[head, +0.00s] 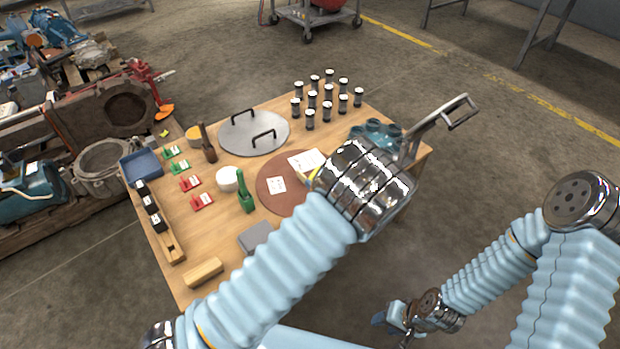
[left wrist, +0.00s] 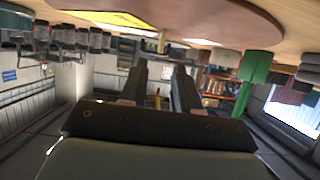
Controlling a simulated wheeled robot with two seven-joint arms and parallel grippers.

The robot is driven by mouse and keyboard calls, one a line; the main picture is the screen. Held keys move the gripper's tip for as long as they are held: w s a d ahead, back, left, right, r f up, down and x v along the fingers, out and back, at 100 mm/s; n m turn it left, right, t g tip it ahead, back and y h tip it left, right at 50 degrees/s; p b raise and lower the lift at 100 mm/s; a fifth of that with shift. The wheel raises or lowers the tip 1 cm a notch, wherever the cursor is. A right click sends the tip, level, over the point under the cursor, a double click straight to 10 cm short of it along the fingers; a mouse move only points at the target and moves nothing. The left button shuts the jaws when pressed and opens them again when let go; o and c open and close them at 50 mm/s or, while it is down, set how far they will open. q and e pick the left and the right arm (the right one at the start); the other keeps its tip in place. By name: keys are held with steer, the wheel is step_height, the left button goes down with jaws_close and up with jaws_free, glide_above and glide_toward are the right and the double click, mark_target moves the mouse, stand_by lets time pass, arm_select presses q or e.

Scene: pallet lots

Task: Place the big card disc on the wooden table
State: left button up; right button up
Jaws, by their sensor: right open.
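The big brown card disc (head: 263,195) lies flat on the wooden table (head: 213,240), right of its middle, with white papers on it. My left wrist covers its right part in the head view. The disc also shows along the top of the left wrist view (left wrist: 235,22). My left gripper (left wrist: 161,70) is open, its two dark fingers apart with nothing seen held between them. In the head view its fingers are hidden behind my wrist. My right gripper (head: 394,328) is open and empty, low and off the table's right side.
A grey round plate with two black handles (head: 250,140), a white bowl (head: 228,179), a green bottle-shaped thing (head: 245,195) and a grey block (head: 256,236) stand near the disc. Several dark cylinders (head: 312,99) fill the far end. A metal handle (head: 437,120) rises at the right edge.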

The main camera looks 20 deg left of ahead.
arm_select(q)
steer(key=v, duration=0.7)
steer(key=shift+s+d+r, duration=0.1)
